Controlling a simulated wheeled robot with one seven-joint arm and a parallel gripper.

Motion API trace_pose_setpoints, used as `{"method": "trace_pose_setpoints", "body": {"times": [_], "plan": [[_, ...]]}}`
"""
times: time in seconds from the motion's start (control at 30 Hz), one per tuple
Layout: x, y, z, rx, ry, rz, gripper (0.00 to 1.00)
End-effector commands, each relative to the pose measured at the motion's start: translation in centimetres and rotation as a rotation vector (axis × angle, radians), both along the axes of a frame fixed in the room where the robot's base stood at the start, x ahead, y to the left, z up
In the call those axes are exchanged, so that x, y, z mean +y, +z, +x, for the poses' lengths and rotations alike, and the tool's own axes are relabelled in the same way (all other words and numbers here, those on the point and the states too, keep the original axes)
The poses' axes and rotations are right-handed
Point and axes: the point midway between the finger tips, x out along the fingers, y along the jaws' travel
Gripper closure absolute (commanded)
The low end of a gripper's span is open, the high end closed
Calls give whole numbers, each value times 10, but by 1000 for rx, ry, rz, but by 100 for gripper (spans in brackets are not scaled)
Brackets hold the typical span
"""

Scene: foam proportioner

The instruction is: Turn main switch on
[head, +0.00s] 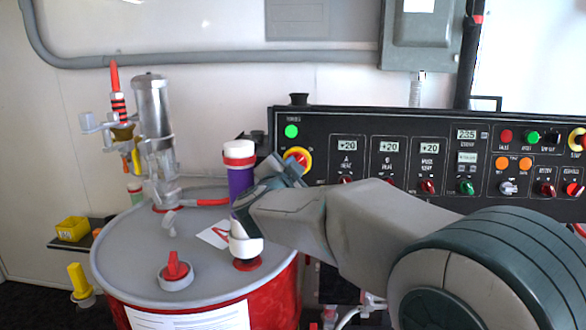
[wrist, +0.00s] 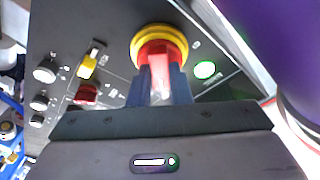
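The main switch (head: 303,152) is a red rotary knob on a yellow ring at the left end of the black control panel. In the wrist view its red knob and yellow ring (wrist: 158,36) lie straight ahead. My gripper (head: 292,167) is at the switch. In the wrist view its two blue-grey fingers (wrist: 160,82) lie on either side of the red handle, with the handle filling the gap, so it looks shut on it. The green power light (head: 291,131) beside the switch is lit. My gripper partly hides the knob in the head view.
A purple cylinder with a white cap (head: 240,178) stands close left of my gripper on a red drum with a grey lid (head: 130,260). The black panel (head: 400,125) carries several knobs, buttons and lit displays to the right. My arm crosses in front of it.

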Motion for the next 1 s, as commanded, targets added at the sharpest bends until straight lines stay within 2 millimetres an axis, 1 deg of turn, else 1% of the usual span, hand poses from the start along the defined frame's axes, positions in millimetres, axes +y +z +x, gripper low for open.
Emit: {"method": "trace_pose_setpoints", "body": {"times": [0.03, 0.07, 0.1, 0.37, 0.47, 0.57, 0.9, 1.0], "plan": [[0, 0, 0, 0, 1, 2, 71], [0, 0, 0, 0, 1, 2, 63], [0, 0, 0, 0, 1, 1, 61], [0, 0, -1, 1, 1, 0, 61], [2, 0, -7, 0, 3, 0, 61], [6, 0, -20, 0, 4, 1, 61], [22, 0, -95, 0, 4, 1, 61], [25, 0, -113, 0, 3, -1, 61]]}}
